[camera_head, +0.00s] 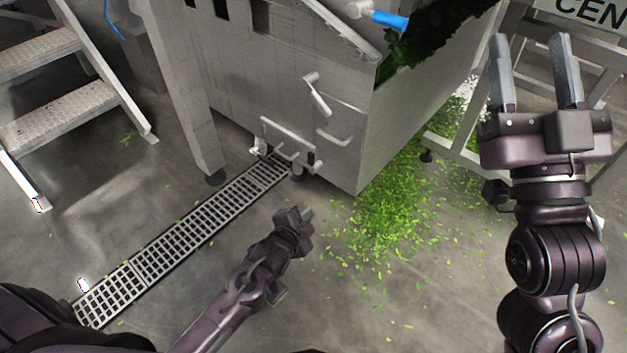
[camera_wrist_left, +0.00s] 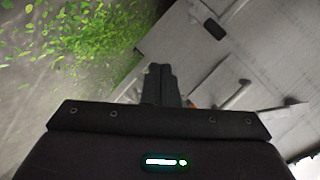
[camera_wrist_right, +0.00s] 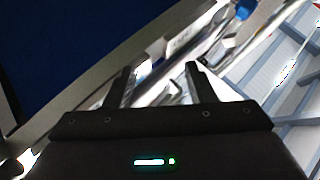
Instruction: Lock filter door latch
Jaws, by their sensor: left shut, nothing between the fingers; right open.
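The grey metal washer (camera_head: 345,150) stands at the centre of the head view. On its near face are a pale angled lever (camera_head: 317,95), a short bar handle (camera_head: 334,138) below it and a bracket-like rail (camera_head: 286,140) near the bottom. I cannot tell for sure which one is the filter door latch. My left gripper (camera_head: 308,214) is shut and empty, below and apart from these fittings. In the left wrist view its fingers (camera_wrist_left: 159,80) point toward the panel, with a pale handle (camera_wrist_left: 236,97) beside them. My right gripper (camera_head: 532,72) is raised at the right, open and empty.
A floor drain grate (camera_head: 190,235) runs diagonally to the washer's foot. Green leaves (camera_head: 385,220) lie scattered on the floor right of the washer. Metal steps (camera_head: 60,110) stand at the left, and a metal frame (camera_head: 478,115) stands behind my right gripper.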

